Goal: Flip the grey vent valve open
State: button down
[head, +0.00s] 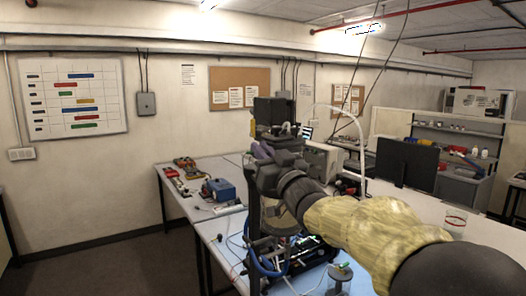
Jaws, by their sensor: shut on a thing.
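My arm reaches from the lower right up to the left, over the near bench. My gripper (268,152) is at its far end, dark with purple parts, held above the bench. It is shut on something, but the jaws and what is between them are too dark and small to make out. A clear cylinder-like vessel (283,222) shows partly under my wrist, among dark equipment, cables and a blue hose. I cannot make out the grey vent valve or tell how it stands.
A small clear jar with a green part (341,275) stands at the bench's front. A blue device (218,190) and red-and-green parts (188,168) lie on the bench to the left. A monitor (407,163) and a glass beaker (455,221) stand to the right. The left floor is free.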

jog(key=shift+r+g+p, duration=0.3)
jog(key=shift+r+p, duration=0.05)
jog(key=shift+p, duration=0.3)
jog(key=shift+g+h+p, duration=0.5)
jog(key=shift+p, duration=0.5)
jog(key=shift+f, duration=0.15)
jog(key=c, duration=1.8)
grip_release()
jog(key=shift+o, duration=0.2)
jog(key=b+v, duration=0.7)
jog(key=v, duration=1)
jog(key=shift+s, duration=0.2)
jog(key=shift+d, duration=0.15)
